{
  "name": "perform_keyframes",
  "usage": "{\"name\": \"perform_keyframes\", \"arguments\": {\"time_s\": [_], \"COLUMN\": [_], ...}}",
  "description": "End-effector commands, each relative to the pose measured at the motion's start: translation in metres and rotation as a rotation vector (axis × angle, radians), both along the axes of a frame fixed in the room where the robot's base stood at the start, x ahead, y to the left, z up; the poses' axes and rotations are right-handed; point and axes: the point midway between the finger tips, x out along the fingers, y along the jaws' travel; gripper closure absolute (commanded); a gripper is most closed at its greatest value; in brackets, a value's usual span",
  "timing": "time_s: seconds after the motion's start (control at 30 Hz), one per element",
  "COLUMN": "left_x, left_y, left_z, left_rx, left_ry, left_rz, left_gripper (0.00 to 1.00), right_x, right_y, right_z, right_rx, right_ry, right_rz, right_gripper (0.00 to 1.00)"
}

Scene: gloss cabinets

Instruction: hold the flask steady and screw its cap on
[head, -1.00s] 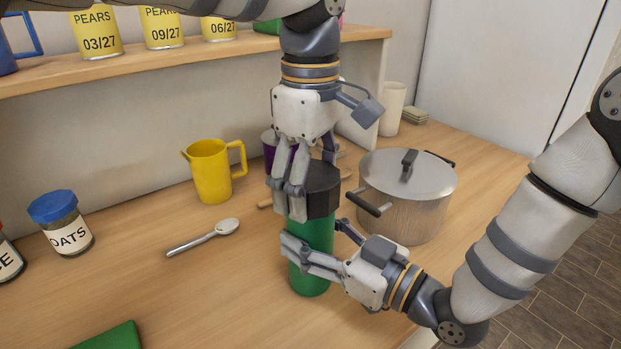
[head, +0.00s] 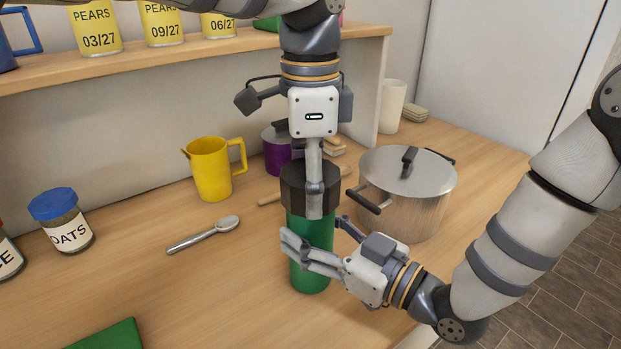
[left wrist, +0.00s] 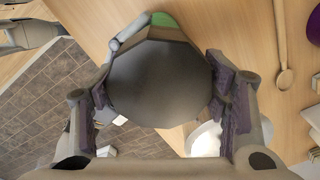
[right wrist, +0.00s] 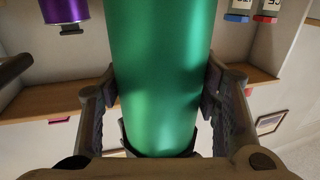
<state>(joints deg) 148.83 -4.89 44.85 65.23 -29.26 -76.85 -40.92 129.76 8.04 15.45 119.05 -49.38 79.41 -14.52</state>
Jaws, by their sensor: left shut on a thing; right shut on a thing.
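The green flask (head: 312,262) stands upright on the wooden counter, and its body fills the middle of the right wrist view (right wrist: 160,75). Its black faceted cap (head: 296,186) sits on top of it; the cap also shows from above in the left wrist view (left wrist: 158,82). My left gripper (head: 314,205) comes down from above and is shut on the cap, with fingers on opposite sides. My right gripper (head: 318,246) reaches in from the right and is shut around the flask's body below the cap. The cap's thread is hidden.
A steel pot (head: 405,200) with a lid stands close right of the flask. Behind are a yellow mug (head: 211,170) and a purple pot (head: 277,150).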

Motion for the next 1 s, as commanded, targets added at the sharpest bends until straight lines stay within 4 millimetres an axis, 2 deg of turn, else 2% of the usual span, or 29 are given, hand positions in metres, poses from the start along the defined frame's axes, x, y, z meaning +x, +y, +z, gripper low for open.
{"name": "perform_keyframes", "arguments": {"time_s": [0.1, 0.17, 0.33, 0.37, 0.43, 0.8, 0.87, 1.0], "left_x": [0.0, 0.0, 0.0, 0.0, 0.0, 0.0, 0.001, 0.001], "left_y": [0.0, 0.0, 0.0, 0.0, 0.0, 0.0, 0.0, 0.0], "left_z": [-0.001, -0.001, -0.001, -0.001, -0.001, 0.002, 0.008, 0.037], "left_rx": [0.001, 0.001, 0.001, 0.001, 0.001, 0.001, 0.001, 0.001], "left_ry": [0.001, 0.0, 0.0, 0.0, 0.0, -0.002, -0.003, -0.006], "left_rz": [-0.331, -0.453, -0.472, -0.472, -0.471, -0.469, -0.469, -0.468], "left_gripper": [0.65, 0.65, 0.65, 0.25, 0.09, 0.08, 0.08, 0.08], "right_x": [0.0, 0.0, 0.0, 0.0, 0.0, 0.0, 0.0, 0.0], "right_y": [0.0, 0.0, 0.0, 0.0, 0.0, 0.0, 0.0, 0.0], "right_z": [0.0, 0.0, 0.0, 0.0, 0.0, 0.0, 0.0, 0.0], "right_rx": [0.0, 0.0, 0.001, 0.001, 0.001, 0.001, 0.001, 0.001], "right_ry": [-0.001, -0.001, -0.001, -0.001, -0.001, -0.001, -0.001, -0.001], "right_rz": [0.001, 0.001, 0.001, 0.001, 0.001, 0.001, 0.0, 0.0], "right_gripper": [1.0, 1.0, 1.0, 1.0, 1.0, 1.0, 1.0, 1.0]}}
